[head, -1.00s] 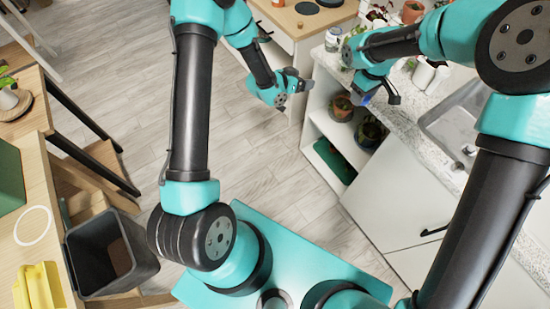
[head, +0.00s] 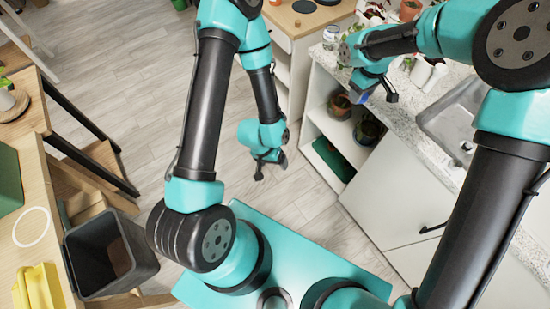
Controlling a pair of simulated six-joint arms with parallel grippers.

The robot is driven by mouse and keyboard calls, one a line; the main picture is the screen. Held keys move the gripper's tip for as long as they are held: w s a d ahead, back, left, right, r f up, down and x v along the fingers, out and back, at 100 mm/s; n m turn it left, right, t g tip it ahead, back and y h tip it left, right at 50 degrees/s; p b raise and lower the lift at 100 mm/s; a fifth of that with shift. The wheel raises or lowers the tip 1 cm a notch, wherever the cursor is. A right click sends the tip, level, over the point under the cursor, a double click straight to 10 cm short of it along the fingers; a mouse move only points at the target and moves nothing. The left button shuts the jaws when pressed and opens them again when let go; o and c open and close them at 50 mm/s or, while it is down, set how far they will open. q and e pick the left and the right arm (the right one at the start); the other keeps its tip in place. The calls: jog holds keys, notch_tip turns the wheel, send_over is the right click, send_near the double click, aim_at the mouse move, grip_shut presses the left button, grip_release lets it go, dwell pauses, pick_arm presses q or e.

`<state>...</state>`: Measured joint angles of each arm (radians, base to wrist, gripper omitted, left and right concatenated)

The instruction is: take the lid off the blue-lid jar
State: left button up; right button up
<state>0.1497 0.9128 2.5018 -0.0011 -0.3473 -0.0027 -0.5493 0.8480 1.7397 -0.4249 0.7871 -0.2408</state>
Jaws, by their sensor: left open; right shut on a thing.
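My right gripper (head: 377,94) is above the counter's front edge and is shut on a small blue thing (head: 358,97), which looks like the blue lid. Most of that thing is hidden by the gripper. A small pale jar (head: 332,37) stands upright near the far left corner of the counter, up and to the left of my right gripper. Its top is too small to make out clearly. My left gripper (head: 270,168) is open and empty, pointing down over the floor, well apart from the jar.
The speckled counter (head: 405,112) carries a sink (head: 450,125) and several pots and white vessels at the back. Open shelves below hold potted plants and a green thing (head: 333,158). A dark bin (head: 110,255) and wooden table stand at left. The middle floor is clear.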

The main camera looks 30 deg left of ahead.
jog(key=d+m, duration=0.3)
jog(key=d, duration=0.1)
jog(key=w+d+r+m, duration=0.1)
jog(key=d+m, duration=0.1)
jog(key=d, duration=0.3)
jog(key=d+m, duration=0.3)
jog(key=d, duration=0.2)
jog(key=shift+w+r+m, duration=0.3)
jog(key=shift+w+r, duration=0.05)
jog(key=shift+r, duration=0.05)
jog(key=s+d+r+m, duration=0.1)
jog(key=d+m, duration=0.6)
jog(key=d, duration=0.5)
jog(key=shift+s+m, duration=0.2)
jog(key=shift+m, duration=0.2)
